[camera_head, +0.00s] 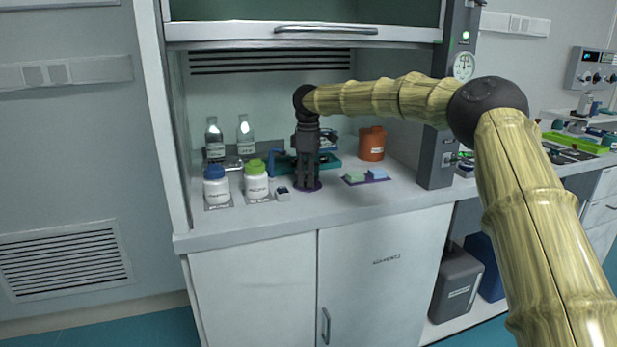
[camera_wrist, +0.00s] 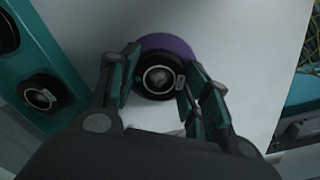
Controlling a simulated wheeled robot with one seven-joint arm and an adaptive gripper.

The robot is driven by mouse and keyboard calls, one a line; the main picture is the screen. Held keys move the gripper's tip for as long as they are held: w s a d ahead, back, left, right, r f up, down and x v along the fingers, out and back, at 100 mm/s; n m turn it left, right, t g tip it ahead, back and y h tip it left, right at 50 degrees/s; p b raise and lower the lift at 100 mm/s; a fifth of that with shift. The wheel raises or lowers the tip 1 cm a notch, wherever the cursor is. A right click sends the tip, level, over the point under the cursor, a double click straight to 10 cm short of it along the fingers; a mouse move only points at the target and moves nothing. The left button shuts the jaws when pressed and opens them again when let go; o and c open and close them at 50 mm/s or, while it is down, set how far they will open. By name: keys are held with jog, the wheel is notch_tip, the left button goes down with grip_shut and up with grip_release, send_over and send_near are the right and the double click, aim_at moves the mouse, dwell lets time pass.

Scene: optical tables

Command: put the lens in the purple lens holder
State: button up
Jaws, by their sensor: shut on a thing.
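My gripper (camera_wrist: 160,88) points straight down and is shut on a dark round lens (camera_wrist: 157,76), with one teal finger on each side of it. In the head view my gripper (camera_head: 308,182) is low over the bench, and the lens cannot be made out between the fingers. The purple lens holder (camera_wrist: 178,43) is directly beneath the lens, and its purple edge shows past the lens's far side. The holder (camera_head: 318,187) also shows around the fingertips in the head view. Whether the lens touches the holder or hangs just above it cannot be told.
A teal tray (camera_head: 331,161) stands behind my gripper; in the wrist view the teal tray (camera_wrist: 73,80) holds another dark round piece (camera_wrist: 43,95). A purple mat (camera_head: 381,179) with small blocks lies right.

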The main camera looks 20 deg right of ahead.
jog(key=o, duration=1)
jog(key=shift+f, duration=0.1)
jog(key=shift+r+p, duration=0.65)
jog(key=shift+r, duration=3.25)
